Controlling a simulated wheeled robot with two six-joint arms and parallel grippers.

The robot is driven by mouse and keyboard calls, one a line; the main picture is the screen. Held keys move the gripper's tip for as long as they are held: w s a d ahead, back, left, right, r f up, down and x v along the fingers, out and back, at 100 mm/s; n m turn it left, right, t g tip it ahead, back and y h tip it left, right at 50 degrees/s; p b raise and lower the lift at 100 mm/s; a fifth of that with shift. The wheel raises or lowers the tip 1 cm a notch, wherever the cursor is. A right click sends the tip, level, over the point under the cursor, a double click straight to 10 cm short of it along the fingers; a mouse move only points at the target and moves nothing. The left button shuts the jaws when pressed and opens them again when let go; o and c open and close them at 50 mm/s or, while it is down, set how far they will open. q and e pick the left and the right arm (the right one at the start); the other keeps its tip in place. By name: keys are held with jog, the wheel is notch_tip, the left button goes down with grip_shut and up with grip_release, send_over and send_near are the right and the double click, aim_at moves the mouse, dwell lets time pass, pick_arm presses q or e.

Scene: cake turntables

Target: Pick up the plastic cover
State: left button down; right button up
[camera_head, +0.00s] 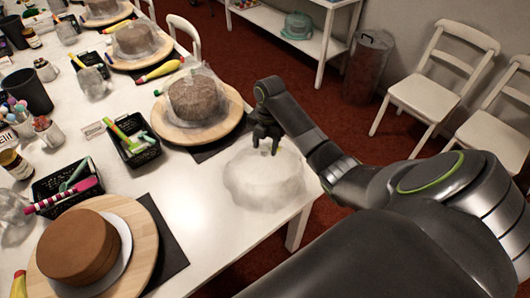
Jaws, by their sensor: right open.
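A crumpled, translucent plastic cover (262,182) lies on the white table near its right corner. My right gripper (265,148) points down over the cover's far edge, with its fingers apart and nothing visible between them. I cannot tell whether the fingertips touch the plastic. Another clear cover (205,84) sits over a cake on a round wooden turntable just behind and left. My left gripper is not in view.
A bare brown cake (78,246) stands on a turntable at front left. Black baskets (133,140) of tools, cups and piping bags crowd the left of the white table (190,200). White chairs (425,88) and a bin (368,66) stand beyond on red carpet.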

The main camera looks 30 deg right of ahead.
jog(key=shift+f, duration=0.1)
jog(key=shift+c, duration=0.2)
grip_shut()
